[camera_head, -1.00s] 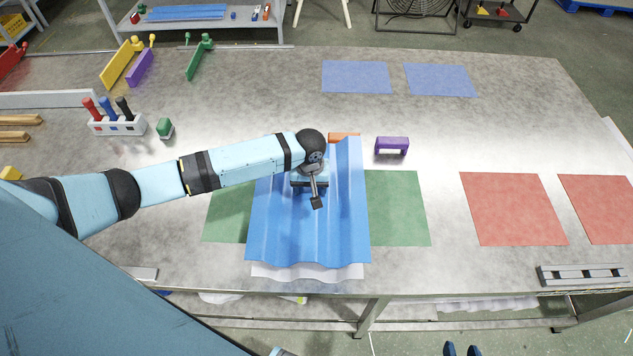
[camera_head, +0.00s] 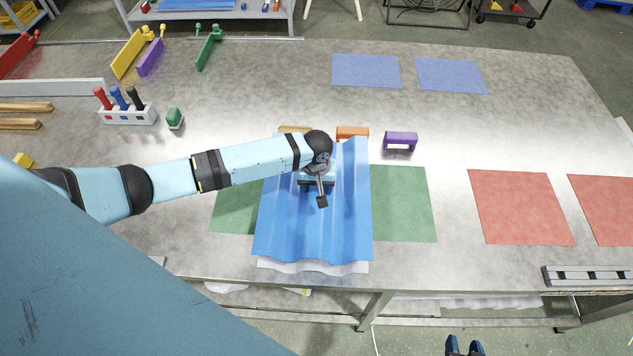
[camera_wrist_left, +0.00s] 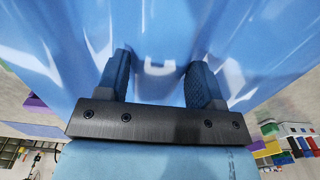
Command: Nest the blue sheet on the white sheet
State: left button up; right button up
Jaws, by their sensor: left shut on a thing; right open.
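The blue corrugated sheet (camera_head: 285,222) lies over the white sheet (camera_head: 313,267) on the table. Only a thin wavy strip of the white sheet shows along the near edge; the rest is hidden, so I cannot tell whether the ribs are fully seated. My left gripper (camera_head: 318,187) is over the middle of the blue sheet. In the left wrist view, its dark fingers (camera_wrist_left: 160,78) are shut on part of the blue sheet (camera_wrist_left: 160,25). My right gripper (camera_head: 464,346) is at the bottom edge, below the table's front edge, with its fingers apart and empty.
Green mats (camera_head: 405,205) show on both sides of the sheets. Red mats (camera_head: 520,207) lie at right, blue mats (camera_head: 366,71) at the back. A tool holder (camera_head: 127,114) stands at left.

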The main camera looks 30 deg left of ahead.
pick_arm(q)
jog(key=shift+f+b, duration=0.35)
jog(key=shift+f, duration=1.9)
jog(key=o, duration=1.4)
notch_tip(320, 180, up, 14)
jog(key=shift+f+b, duration=0.1)
jog(key=shift+b, duration=0.7)
